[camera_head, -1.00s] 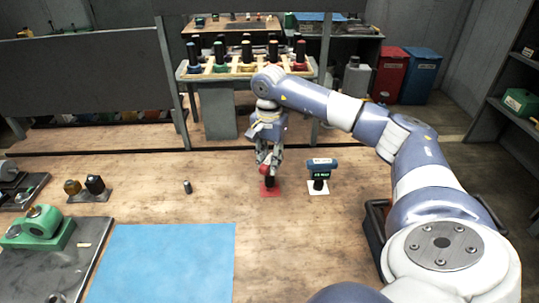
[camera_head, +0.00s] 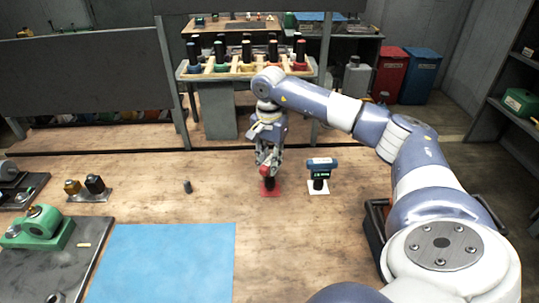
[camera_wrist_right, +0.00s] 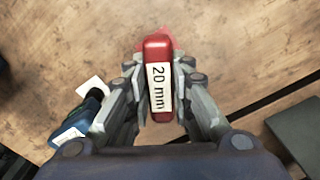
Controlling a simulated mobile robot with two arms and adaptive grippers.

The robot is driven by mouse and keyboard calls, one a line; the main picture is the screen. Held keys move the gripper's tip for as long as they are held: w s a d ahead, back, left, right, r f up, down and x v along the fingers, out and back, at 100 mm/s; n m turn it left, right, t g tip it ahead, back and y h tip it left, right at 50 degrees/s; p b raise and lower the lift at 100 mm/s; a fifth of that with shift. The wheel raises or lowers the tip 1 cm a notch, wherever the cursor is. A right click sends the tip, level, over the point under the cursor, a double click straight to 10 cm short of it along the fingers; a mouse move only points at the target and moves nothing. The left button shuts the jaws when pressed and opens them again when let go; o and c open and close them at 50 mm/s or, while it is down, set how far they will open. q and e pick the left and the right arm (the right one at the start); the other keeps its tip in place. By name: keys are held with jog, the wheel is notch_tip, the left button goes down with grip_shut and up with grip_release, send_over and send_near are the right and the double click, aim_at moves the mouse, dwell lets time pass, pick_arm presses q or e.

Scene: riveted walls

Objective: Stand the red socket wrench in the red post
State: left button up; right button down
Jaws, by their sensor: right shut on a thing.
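My right gripper (camera_head: 266,162) is shut on the red socket wrench (camera_head: 265,171) above the red post. In the right wrist view the red wrench (camera_wrist_right: 157,48), labelled "20 mm", lies between the two fingers (camera_wrist_right: 158,105). The red post has a red base plate (camera_head: 271,191) on the bench, with a dark upright part (camera_head: 269,183) just under the wrench. The gripper and wrench cover its top, so I cannot tell whether the wrench's lower end is inside it. My left gripper is not in view.
A blue-headed tool (camera_head: 322,163) stands on a white plate (camera_head: 318,189) just right of the red post. A small grey cylinder (camera_head: 188,186) stands to the left. A blue mat (camera_head: 165,265) lies at the front. A rack of coloured tools (camera_head: 247,66) stands behind.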

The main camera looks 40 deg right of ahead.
jog(key=shift+f+b, duration=0.55)
jog(key=shift+f, duration=0.4)
jog(key=c, duration=1.3)
grip_release()
jog(key=shift+c, duration=0.2)
notch_tip(320, 180, up, 12)
jog(key=shift+r, duration=0.1)
